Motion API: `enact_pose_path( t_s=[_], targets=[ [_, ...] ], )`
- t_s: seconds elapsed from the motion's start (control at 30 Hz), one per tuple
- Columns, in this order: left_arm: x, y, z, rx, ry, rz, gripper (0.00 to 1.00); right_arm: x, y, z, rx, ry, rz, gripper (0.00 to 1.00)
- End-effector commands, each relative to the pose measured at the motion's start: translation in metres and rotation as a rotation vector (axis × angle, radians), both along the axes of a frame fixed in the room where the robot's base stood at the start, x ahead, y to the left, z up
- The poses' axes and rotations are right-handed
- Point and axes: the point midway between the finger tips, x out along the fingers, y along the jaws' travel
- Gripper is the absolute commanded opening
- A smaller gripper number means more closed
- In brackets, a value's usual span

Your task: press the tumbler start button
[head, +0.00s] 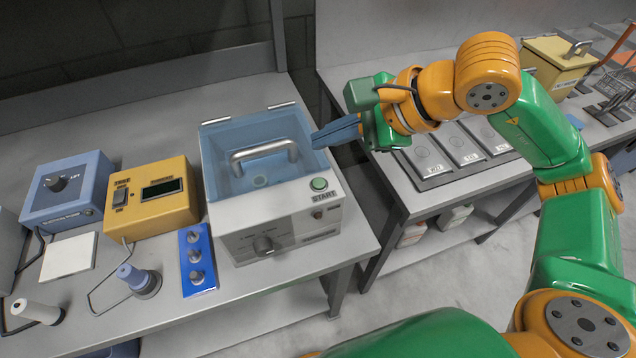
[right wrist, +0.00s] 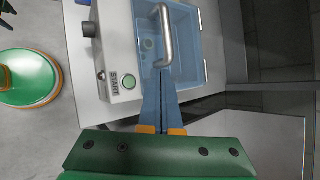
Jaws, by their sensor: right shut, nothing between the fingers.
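The tumbler (head: 225,218) is a pale box with a see-through blue lid and a metal handle (head: 264,152). Its green round start button (head: 319,184) sits at the top right corner of the casing, beside the word START. The button also shows in the right wrist view (right wrist: 129,82), just left of the fingers. My right gripper (head: 316,139) is shut and empty. Its blue fingers point left, above the right side of the tumbler and behind the button in the head view. In the right wrist view the fingertips (right wrist: 161,74) overlap the handle's end; contact cannot be told. My left gripper is out of view.
A yellow control box (head: 152,198), a blue box (head: 68,190) and a blue rack with knobs (head: 197,262) stand left of the tumbler. A gap separates this bench from the right bench (head: 386,178), which holds grey plates (head: 461,145). The space above the button looks clear.

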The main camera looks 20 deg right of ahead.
Motion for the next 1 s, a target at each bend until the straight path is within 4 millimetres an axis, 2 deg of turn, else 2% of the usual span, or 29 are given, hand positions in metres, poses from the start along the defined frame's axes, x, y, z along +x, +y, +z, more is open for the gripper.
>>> enact_pose_path(
  t_s=[0.03,0.1,0.4,0.53,1.0],
  targets=[
    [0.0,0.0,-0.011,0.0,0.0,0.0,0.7,0.0,0.0,-0.013,-0.001,0.001,0.0,0.0],
    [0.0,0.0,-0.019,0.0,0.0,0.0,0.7,0.0,0.0,-0.024,-0.001,0.003,-0.001,0.0],
    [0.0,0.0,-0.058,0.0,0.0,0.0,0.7,0.0,0.0,-0.067,0.0,0.0,0.0,0.0],
    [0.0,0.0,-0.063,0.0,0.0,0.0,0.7,0.0,0.0,-0.071,0.001,0.0,-0.001,0.0],
    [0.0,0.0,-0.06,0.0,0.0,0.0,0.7,0.0,0.0,-0.069,0.0,0.001,0.0,0.0]
  ],
)
